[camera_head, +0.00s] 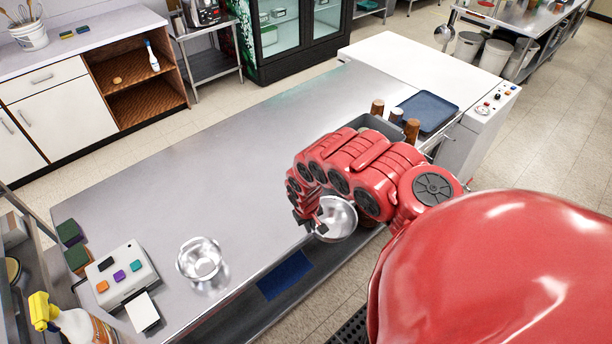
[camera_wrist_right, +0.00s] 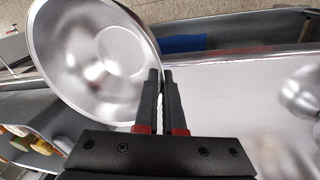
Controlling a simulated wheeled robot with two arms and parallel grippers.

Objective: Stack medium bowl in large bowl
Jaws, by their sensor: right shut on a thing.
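The medium bowl (camera_head: 340,217) is shiny steel and hangs tilted at my right gripper (camera_head: 312,222), near the front edge of the counter. In the right wrist view the gripper (camera_wrist_right: 161,75) is shut on the rim of this bowl (camera_wrist_right: 85,55), with the bowl's round inside facing the camera. The large bowl (camera_head: 200,260), also shiny steel, stands on the counter to the left of the held bowl and apart from it. It shows in part at the right edge of the wrist view (camera_wrist_right: 302,92). My left gripper is not in view.
A white box with coloured buttons (camera_head: 122,272), sponges (camera_head: 70,233) and a spray bottle (camera_head: 72,322) are left of the large bowl. A grey bin (camera_head: 378,127) and blue tray (camera_head: 425,111) are at the far right. The counter's middle (camera_head: 215,165) is clear.

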